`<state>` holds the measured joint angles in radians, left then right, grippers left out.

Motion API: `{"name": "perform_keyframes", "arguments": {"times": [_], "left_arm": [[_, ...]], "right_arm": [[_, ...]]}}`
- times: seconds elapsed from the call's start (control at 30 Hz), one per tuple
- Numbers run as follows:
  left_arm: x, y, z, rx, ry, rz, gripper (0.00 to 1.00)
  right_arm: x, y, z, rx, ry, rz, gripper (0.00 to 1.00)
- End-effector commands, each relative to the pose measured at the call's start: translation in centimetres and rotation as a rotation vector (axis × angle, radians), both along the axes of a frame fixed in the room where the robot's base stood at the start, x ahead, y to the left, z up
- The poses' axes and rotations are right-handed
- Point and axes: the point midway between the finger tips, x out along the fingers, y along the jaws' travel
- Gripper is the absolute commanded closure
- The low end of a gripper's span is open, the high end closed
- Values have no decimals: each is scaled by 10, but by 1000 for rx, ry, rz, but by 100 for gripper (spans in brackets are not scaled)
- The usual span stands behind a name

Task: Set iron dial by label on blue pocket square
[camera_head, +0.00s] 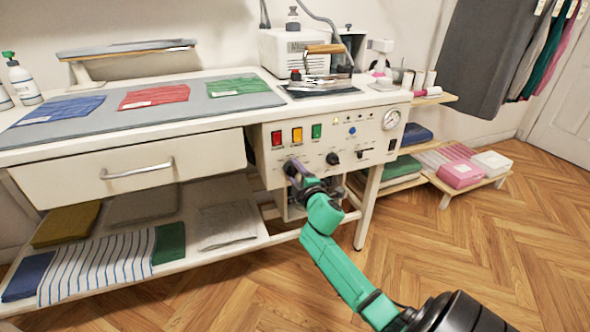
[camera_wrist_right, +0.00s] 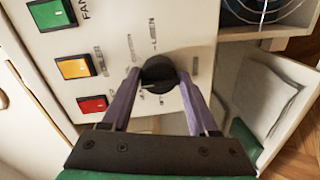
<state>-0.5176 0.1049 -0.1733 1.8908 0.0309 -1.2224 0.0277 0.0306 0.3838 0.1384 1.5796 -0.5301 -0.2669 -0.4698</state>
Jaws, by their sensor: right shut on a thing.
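The blue pocket square (camera_head: 60,110) lies at the left of the grey ironing mat, with a small white label that is too small to read. My right gripper (camera_head: 291,170) is at the lower left of the control panel. In the right wrist view its two fingers (camera_wrist_right: 160,82) stand on either side of a black dial (camera_wrist_right: 160,72) and are shut on it. Small fabric words ring the dial; one looks like "LINEN", and others are partly hidden. The dial's pointer setting is unclear. The iron (camera_head: 322,66) rests on the table's right end. My left gripper is not in view.
A red square (camera_head: 153,96) and a green square (camera_head: 238,86) lie beside the blue one. Red, yellow and green switches (camera_head: 297,135) sit above the held dial. Another black knob (camera_head: 332,158) and a gauge (camera_head: 391,119) are to its right.

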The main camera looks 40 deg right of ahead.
Motion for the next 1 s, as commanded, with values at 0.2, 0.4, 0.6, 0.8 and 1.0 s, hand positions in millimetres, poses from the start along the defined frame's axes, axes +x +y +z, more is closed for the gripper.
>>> {"name": "perform_keyframes", "arguments": {"times": [0.2, 0.4, 0.6, 0.8, 1.0], "left_arm": [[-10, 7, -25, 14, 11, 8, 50], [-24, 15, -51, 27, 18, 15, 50], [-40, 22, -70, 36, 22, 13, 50], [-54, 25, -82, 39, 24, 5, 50], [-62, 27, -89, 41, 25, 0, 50]], "right_arm": [[0, 0, 4, 195, -70, -1, 95], [0, -1, 4, 371, -132, -2, 95], [0, -1, 4, 529, -188, -1, 95], [0, -1, 2, 645, -229, 0, 95], [0, -2, 1, 714, -253, -2, 95]]}}
